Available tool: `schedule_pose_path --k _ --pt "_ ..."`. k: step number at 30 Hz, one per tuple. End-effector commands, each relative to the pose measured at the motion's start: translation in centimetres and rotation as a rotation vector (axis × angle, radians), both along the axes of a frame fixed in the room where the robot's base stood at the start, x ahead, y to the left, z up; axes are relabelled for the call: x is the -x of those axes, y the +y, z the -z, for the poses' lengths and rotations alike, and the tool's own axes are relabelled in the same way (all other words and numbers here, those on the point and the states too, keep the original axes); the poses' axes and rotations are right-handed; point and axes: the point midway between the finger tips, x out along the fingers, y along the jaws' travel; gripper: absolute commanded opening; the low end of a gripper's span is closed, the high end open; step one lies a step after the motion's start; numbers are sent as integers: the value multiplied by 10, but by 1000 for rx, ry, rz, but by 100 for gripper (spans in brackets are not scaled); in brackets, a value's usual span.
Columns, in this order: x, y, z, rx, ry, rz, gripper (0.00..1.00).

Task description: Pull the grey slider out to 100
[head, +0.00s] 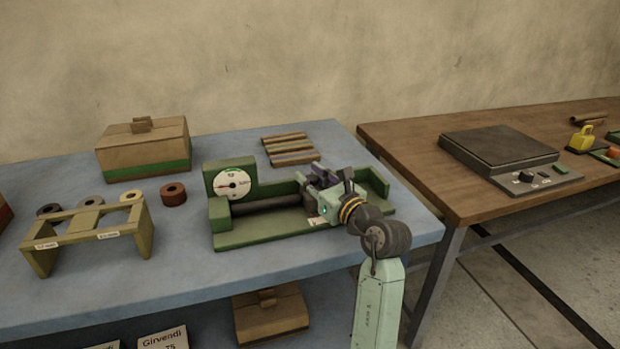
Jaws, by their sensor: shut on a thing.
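A green device (262,239) stands on the blue table, with a round white dial (232,184) on its upright left end. The dial's figures are too small to read. A dark rod (268,204) runs along the device from the dial end toward the right. My gripper (318,194) reaches in from the right front, over the right half of the device, and is shut on the grey slider. The gripper hides most or all of the slider, and its position on the device cannot be read.
A yellow-green stand (92,222) with rings is at left, a brown-red ring (173,194) beside it. A lidded box (143,150) and striped slats (290,149) lie behind. A wooden table (440,190) at right carries a dark flat scale (497,146).

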Motion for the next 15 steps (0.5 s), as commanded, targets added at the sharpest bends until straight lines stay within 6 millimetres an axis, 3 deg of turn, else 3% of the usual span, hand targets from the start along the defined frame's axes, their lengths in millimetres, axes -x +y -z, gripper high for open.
schedule_pose_path --k 9,15 --pt "-29 -90 1 -1 0 17 0" --pt "-42 -130 0 -1 0 16 0"
